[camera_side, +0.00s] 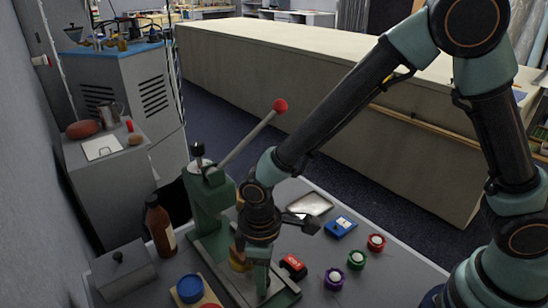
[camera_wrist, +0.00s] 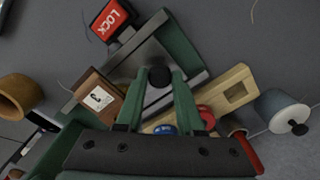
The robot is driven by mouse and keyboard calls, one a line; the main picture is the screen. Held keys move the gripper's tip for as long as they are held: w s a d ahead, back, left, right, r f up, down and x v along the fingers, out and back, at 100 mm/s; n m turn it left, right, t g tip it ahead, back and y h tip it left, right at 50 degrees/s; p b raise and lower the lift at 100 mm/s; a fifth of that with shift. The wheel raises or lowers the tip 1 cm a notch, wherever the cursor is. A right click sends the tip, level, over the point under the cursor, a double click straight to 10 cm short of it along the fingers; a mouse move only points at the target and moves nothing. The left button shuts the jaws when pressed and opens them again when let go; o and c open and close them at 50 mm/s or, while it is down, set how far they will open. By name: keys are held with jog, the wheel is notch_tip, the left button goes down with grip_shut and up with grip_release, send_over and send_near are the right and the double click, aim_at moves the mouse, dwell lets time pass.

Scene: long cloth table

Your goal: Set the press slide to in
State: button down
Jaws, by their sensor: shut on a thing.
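The green press (camera_side: 207,205) stands on the grey table, with a long lever ending in a red ball (camera_side: 280,105). Its green base (camera_side: 286,295) runs toward the front of the side view. In the wrist view a grey metal slide plate (camera_wrist: 150,58) lies in the green base and carries a black knob (camera_wrist: 159,76). My gripper (camera_side: 262,288) points down over the front of the base. In the wrist view its green fingers (camera_wrist: 160,84) are shut on the black knob. The side view hides the knob and most of the slide behind my gripper.
A red LOCK block (camera_wrist: 111,19) lies close beside the base. A wooden tray (camera_wrist: 234,91) and a grey knobbed box (camera_side: 122,271) are on the other side. A brown bottle (camera_side: 160,228), blue box (camera_side: 340,225), silver tray (camera_side: 309,205) and several coloured reels (camera_side: 356,259) stand around.

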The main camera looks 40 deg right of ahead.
jog(key=w, duration=0.5)
jog(key=shift+a+r, duration=0.1)
jog(key=c, duration=0.5)
grip_release()
notch_tip(320, 180, up, 12)
jog(key=shift+r, duration=0.1)
jog(key=shift+c, duration=0.2)
